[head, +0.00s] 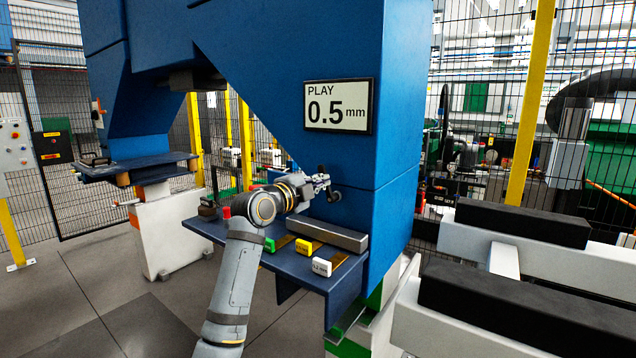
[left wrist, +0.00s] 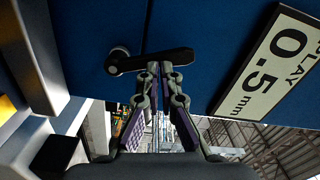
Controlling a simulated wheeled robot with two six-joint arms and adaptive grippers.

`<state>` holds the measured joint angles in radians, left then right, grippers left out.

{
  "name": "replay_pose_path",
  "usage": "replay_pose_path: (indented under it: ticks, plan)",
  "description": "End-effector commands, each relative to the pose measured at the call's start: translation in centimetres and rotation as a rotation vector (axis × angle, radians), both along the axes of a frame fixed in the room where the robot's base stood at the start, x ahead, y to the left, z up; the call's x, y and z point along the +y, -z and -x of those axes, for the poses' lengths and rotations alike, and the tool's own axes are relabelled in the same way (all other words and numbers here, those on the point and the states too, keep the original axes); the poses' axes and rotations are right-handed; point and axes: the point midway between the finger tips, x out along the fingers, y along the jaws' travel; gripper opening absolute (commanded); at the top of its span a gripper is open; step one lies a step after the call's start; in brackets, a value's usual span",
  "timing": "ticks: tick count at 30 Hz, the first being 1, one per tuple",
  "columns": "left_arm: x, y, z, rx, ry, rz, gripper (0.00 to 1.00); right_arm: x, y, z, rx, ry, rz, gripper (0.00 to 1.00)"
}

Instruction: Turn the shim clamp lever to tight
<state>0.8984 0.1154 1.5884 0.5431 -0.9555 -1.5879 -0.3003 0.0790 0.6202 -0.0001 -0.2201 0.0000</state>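The shim clamp lever (head: 334,196) is a small black lever with a round knob, on the blue machine face above the shelf. In the left wrist view the lever (left wrist: 160,61) lies across the picture, its knob (left wrist: 118,60) at the left end. My left gripper (head: 322,182) is at the lever; in the left wrist view its fingertips (left wrist: 160,69) are close together just below the lever's arm. I see nothing held between them, and cannot tell whether they touch the lever. The display (head: 338,105) reads "PLAY 0.5 mm". My right gripper is out of view.
Below, a blue shelf (head: 284,275) carries a grey bar (head: 328,235) and white (head: 321,267), yellow (head: 303,246) and green (head: 270,245) labelled blocks. A red piece (head: 227,212) shows beside my left arm. Black-topped beams (head: 520,300) stand at right.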

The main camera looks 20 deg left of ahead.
Motion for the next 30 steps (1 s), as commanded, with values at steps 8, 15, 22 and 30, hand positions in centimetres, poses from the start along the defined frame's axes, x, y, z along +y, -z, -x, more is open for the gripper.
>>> replay_pose_path:
  ticks: [8, 15, 22, 30]
  plan:
    - [-0.14, 0.14, -0.07, 0.005, 0.003, 0.003, 0.47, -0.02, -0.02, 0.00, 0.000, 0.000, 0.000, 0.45]
    - [-0.12, 0.22, -0.07, 0.005, 0.003, 0.001, 0.80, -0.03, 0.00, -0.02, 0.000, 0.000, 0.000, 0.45]
    - [-0.07, 0.21, -0.04, 0.005, 0.002, 0.000, 1.00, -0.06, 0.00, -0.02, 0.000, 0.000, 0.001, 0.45]
    - [0.10, 0.19, 0.22, 0.004, 0.001, 0.000, 1.00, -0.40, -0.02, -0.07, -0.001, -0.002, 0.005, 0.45]
